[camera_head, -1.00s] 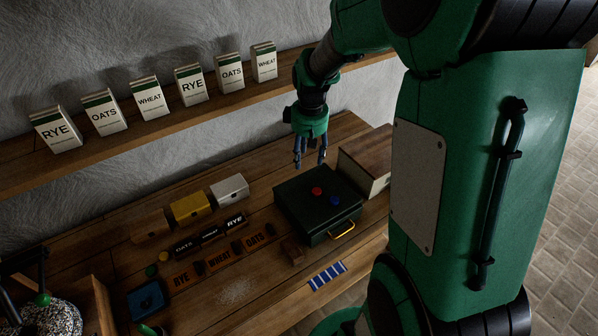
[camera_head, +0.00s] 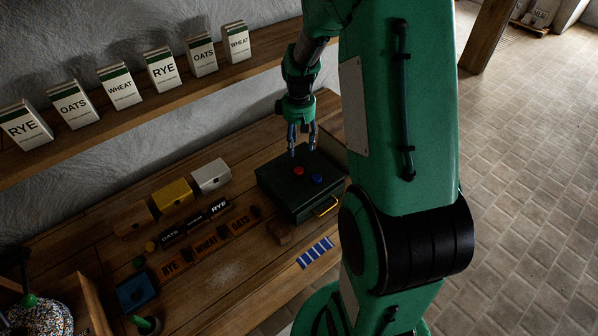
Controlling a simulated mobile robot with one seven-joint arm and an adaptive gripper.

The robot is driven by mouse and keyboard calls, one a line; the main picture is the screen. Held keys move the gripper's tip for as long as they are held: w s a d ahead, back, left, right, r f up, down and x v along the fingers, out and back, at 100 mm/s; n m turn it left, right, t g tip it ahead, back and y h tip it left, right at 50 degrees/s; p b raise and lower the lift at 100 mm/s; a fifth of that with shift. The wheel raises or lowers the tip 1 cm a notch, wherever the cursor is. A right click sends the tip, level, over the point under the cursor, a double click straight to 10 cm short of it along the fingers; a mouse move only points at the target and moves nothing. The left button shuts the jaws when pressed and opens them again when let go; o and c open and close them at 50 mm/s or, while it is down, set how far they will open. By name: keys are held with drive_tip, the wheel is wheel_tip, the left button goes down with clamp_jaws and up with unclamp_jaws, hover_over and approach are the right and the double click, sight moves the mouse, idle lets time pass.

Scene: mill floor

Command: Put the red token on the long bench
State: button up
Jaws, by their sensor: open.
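The red token (camera_head: 299,170) lies on top of the dark green box (camera_head: 284,191), beside a blue token (camera_head: 317,178). The long bench (camera_head: 219,270) is the wooden bench along the wall, and the box stands on its right part. My gripper (camera_head: 302,150) points down with its fingers apart and empty. In the picture its fingertips are just above the red token, near the back of the box top. The exact height above the token is hard to tell.
White, yellow and brown small boxes (camera_head: 173,196) stand left of the dark box. Labelled blocks reading RYE, WHEAT and OATS (camera_head: 206,244) lie in front of them. A blue striped card (camera_head: 315,252) lies by the front edge. A shelf (camera_head: 150,101) with several cartons runs above.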

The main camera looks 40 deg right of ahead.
hover_over(300, 170)
drive_tip(key=f, duration=0.8)
drive_tip(key=shift+a+f, duration=0.1)
drive_tip(key=shift+a, duration=0.2)
drive_tip(key=shift+d+f+b, duration=0.15)
drive_tip(key=shift+f+b, duration=0.05)
drive_tip(key=shift+f, duration=1.1)
drive_tip(key=shift+d+f+b, duration=0.1)
drive_tip(key=shift+f+b, duration=0.05)
drive_tip(key=shift+f, duration=1.15)
drive_tip(key=c, duration=0.9)
drive_tip(key=shift+c, duration=0.2)
drive_tip(key=shift+r, duration=0.15)
